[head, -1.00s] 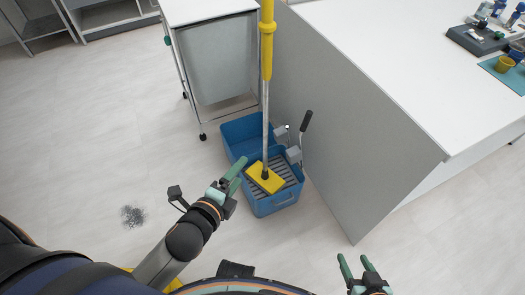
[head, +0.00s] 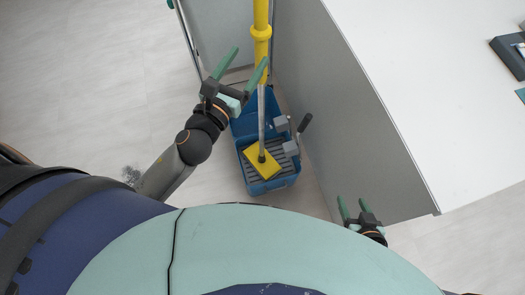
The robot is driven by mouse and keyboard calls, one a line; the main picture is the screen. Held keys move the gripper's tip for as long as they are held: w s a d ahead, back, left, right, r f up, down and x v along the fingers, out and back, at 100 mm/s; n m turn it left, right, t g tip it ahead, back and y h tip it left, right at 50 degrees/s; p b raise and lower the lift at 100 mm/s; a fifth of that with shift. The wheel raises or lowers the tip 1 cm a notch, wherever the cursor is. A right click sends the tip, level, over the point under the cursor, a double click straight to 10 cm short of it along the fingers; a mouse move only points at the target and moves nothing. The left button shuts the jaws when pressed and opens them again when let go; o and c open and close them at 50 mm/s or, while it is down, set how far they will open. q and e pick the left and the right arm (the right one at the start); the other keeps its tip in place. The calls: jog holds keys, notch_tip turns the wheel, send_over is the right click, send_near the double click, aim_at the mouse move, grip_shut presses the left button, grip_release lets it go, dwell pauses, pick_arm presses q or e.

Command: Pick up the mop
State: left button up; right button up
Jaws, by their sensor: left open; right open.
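The mop (head: 262,110) stands upright in the blue bucket (head: 246,131), with a yellow upper handle, a grey lower pole and a yellow head (head: 262,163) on the bucket's wringer. My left gripper (head: 242,62) is open, just left of the pole near the lower end of the yellow section. One finger reaches close to the pole; I cannot tell whether it touches. My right gripper (head: 352,207) is open and empty at the lower right, by the grey counter panel, well away from the mop.
A grey counter panel (head: 345,110) with a white top (head: 410,80) stands right of the bucket. A cabinet (head: 222,30) stands behind the mop. Open floor (head: 90,70) lies to the left.

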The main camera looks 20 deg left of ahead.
pick_arm(q)
jog(key=w, duration=0.3)
jog(key=w+d, duration=0.1)
jog(key=w, duration=0.7)
jog(key=shift+d+f+p, duration=0.15)
jog(key=shift+f+p, duration=0.05)
jog(key=shift+p, duration=0.2)
jog(key=shift+s, duration=0.1)
grip_shut()
jog(key=shift+r, duration=0.15)
